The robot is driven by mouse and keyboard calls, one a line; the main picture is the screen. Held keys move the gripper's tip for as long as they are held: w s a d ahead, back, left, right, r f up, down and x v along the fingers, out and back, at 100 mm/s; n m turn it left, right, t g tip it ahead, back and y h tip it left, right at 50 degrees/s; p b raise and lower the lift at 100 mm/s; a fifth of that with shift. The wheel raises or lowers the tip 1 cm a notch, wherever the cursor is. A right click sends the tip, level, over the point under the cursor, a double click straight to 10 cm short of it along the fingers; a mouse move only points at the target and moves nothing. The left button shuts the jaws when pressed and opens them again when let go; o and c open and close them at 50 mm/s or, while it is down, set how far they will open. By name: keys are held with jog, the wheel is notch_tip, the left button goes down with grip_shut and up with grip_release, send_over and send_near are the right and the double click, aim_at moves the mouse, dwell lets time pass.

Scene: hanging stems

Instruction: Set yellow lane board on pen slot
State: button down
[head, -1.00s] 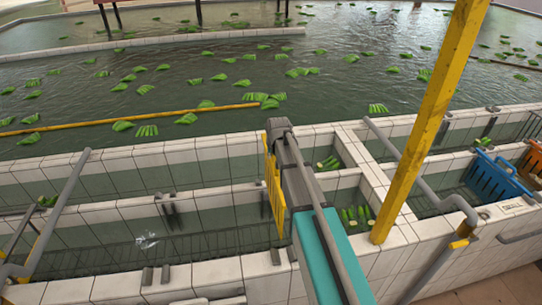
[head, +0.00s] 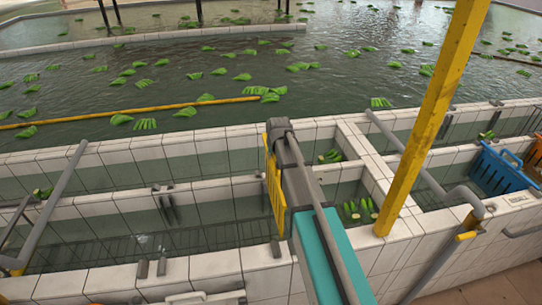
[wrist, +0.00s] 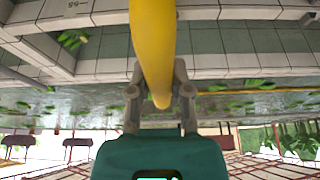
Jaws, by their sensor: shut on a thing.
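The yellow lane board (head: 274,188) is an upright, thin, slatted panel hanging beside my gripper (head: 280,128) in the head view. In the wrist view the board (wrist: 153,40) shows as a yellow bar between the two fingers of my gripper (wrist: 159,92), which are shut on it. The board is above the front channel, seen almost edge-on. Pairs of grey slot posts stand on the pen walls: one on the middle wall (head: 165,205), one on the front wall (head: 151,268), and one below the board (head: 276,249). I cannot tell which is the pen slot, or whether the board touches any post.
White tiled walls (head: 215,268) divide the water channels. A yellow post (head: 425,125) rises right of my arm. Grey pipes (head: 55,200) stand left and right. Green bunches (head: 357,211) float in the water.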

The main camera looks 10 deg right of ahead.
jog(key=shift+f+b, duration=11.25)
jog(key=shift+f, duration=0.2)
jog(key=shift+f+b, duration=0.45)
jog(key=shift+c, duration=2.3)
grip_release()
jog(key=o, duration=0.5)
jog(key=shift+c, duration=0.2)
jog(key=shift+s+r, duration=0.1)
jog(key=shift+r, duration=0.05)
jog(key=p+v, duration=0.9)
jog(key=shift+s+r, duration=0.15)
jog(key=shift+r, duration=0.25)
